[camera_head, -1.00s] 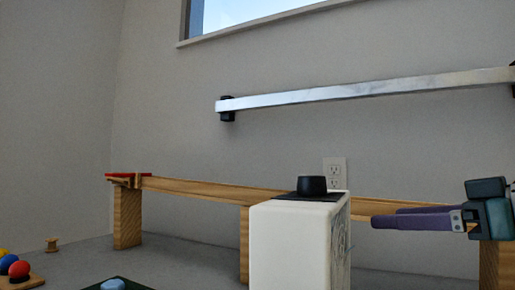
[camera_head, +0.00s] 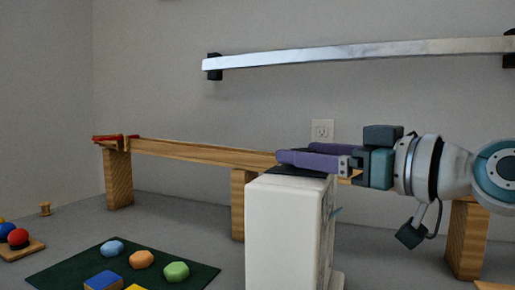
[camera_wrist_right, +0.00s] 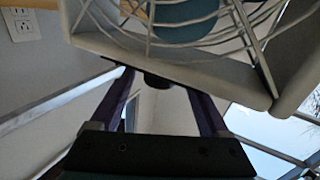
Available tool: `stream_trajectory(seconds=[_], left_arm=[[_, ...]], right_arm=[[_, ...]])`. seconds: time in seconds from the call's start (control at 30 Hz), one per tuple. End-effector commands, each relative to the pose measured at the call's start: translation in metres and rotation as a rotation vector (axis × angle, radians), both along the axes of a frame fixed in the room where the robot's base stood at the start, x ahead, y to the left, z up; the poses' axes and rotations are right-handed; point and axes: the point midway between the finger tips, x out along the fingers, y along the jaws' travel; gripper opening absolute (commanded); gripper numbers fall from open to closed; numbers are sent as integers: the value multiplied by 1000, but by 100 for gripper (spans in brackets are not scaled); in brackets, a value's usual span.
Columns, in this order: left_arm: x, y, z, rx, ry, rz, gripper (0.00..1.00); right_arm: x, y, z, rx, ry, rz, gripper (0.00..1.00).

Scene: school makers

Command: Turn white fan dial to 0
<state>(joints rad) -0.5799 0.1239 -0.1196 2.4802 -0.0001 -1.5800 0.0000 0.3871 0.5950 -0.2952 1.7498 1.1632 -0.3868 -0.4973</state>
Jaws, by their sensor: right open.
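The white fan (camera_head: 280,225) is a box-shaped unit standing upright in the middle of the head view. A dark plate (camera_head: 298,171) lies on its top. My right gripper (camera_head: 279,156) reaches in from the right over this top, with its purple fingers open and about level. The black dial is hidden behind the fingers in the head view. In the right wrist view the dial (camera_wrist_right: 157,80) shows dark between the two open fingers, beside the fan's wire grille (camera_wrist_right: 185,25). I cannot tell whether the fingers touch it. Its pointer mark is not visible. My left gripper is not in view.
A wooden ramp (camera_head: 200,152) on wooden posts runs behind the fan. A green mat (camera_head: 75,265) with coloured pieces lies front left, near a board with coloured balls (camera_head: 17,238). A metal rail (camera_head: 350,55) and an outlet (camera_head: 322,130) are on the wall.

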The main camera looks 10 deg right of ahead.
Motion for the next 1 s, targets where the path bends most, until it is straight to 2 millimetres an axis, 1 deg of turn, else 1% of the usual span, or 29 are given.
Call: stream_trajectory(seconds=[0.03, 0.13, 0.43, 0.47, 1.0], left_arm=[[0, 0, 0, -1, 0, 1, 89], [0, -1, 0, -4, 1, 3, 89], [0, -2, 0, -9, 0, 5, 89], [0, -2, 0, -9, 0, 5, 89], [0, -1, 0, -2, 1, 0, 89]], right_arm=[[5, 3, 0, 2, 0, 0, 79], [11, 7, 0, 0, 0, 0, 79], [14, 9, 0, -1, 0, 1, 79], [14, 9, 0, -1, 0, 1, 78], [13, 8, 0, -1, 0, 1, 17]])
